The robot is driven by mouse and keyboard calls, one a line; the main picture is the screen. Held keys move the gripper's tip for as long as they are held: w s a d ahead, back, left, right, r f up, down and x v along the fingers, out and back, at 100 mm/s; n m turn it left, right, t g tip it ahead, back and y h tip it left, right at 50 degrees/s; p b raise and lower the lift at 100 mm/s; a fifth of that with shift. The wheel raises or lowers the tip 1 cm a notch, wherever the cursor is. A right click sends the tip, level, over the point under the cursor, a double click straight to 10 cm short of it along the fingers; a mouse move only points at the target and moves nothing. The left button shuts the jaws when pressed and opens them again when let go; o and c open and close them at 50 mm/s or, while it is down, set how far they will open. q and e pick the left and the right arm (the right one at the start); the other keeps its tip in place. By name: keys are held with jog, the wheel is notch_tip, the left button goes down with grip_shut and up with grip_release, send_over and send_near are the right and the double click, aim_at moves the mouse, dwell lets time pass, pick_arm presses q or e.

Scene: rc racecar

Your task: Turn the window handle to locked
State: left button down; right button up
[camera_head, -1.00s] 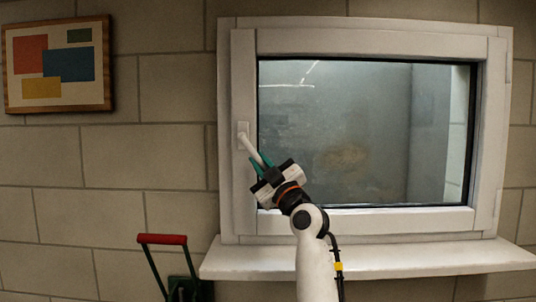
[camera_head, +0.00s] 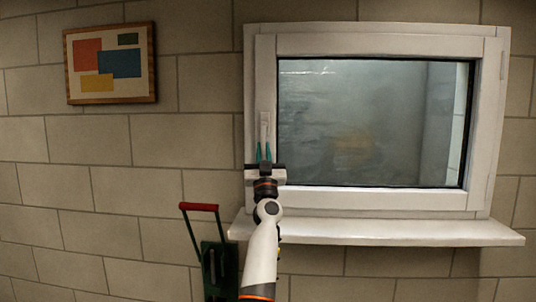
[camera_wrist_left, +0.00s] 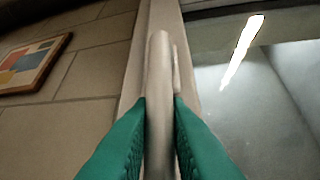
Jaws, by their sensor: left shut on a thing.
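The window handle (camera_head: 265,126) is a white lever on the left side of the white window frame (camera_head: 370,44). It now points straight down. My left gripper (camera_head: 264,152) has its green fingertips on either side of the lever's lower end. In the left wrist view the green fingers (camera_wrist_left: 160,135) are shut on the handle (camera_wrist_left: 159,75), which runs up between them. The window sash is closed against its frame. My right gripper is not in view.
A white sill (camera_head: 385,232) juts out below the window. A dark green hand truck with a red grip (camera_head: 199,207) stands against the block wall at lower left. A framed picture (camera_head: 110,63) hangs at upper left.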

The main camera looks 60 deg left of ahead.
pick_arm(q)
jog(key=shift+s+r, duration=0.1)
jog(key=shift+r, duration=0.15)
jog(key=c, duration=1.7)
grip_release()
jog(key=o, duration=0.3)
jog(key=shift+a+f, duration=0.1)
jog(key=shift+f, duration=0.05)
jog(key=b+v, duration=0.3)
jog(key=v, duration=0.9)
